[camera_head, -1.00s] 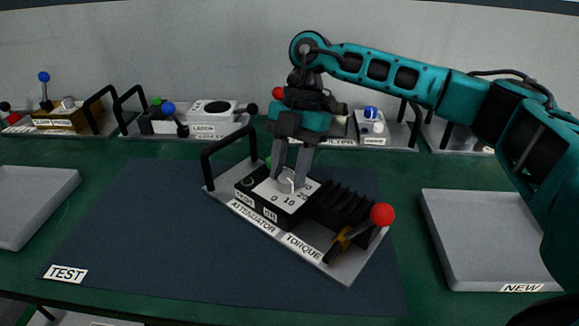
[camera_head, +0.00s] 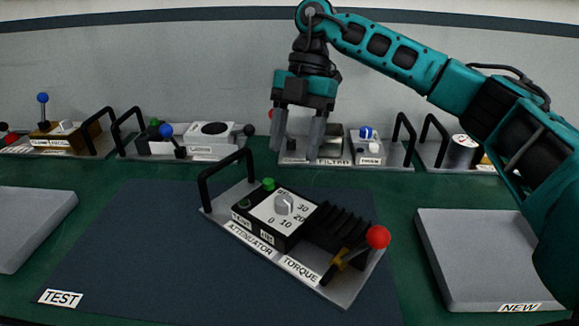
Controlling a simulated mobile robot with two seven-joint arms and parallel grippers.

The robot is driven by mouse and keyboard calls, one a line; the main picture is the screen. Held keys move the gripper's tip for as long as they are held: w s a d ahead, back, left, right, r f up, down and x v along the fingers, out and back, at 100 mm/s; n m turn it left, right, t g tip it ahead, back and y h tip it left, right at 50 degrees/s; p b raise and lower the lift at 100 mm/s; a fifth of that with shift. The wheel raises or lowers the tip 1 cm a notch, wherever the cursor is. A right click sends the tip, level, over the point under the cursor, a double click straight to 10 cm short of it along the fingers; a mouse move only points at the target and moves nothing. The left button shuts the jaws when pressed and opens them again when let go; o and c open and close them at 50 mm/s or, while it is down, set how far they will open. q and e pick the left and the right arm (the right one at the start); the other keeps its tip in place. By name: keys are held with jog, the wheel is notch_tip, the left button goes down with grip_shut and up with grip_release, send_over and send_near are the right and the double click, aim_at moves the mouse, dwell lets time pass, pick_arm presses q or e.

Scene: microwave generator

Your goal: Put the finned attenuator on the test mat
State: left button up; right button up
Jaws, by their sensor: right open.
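The finned attenuator (camera_head: 272,222) is a black block with a white dial face, a grey knob and a green button. It sits on a grey plate with black fins (camera_head: 340,226), a red-ball lever (camera_head: 377,237) and a black handle, labelled ATTENUATOR and TORQUE. The plate lies at an angle on the dark test mat (camera_head: 150,250), towards its right side. My right gripper (camera_head: 296,150) is open and empty, pointing down above and behind the attenuator, apart from it. My left gripper is not in view.
A grey tray labelled NEW (camera_head: 475,255) stands at the right, and another grey tray (camera_head: 30,225) at the left. Several modules with handles line the back, including a filter plate (camera_head: 325,160) behind my gripper. The left part of the mat is clear.

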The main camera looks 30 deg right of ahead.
jog(key=shift+v, duration=1.55)
jog(key=shift+a, duration=0.1)
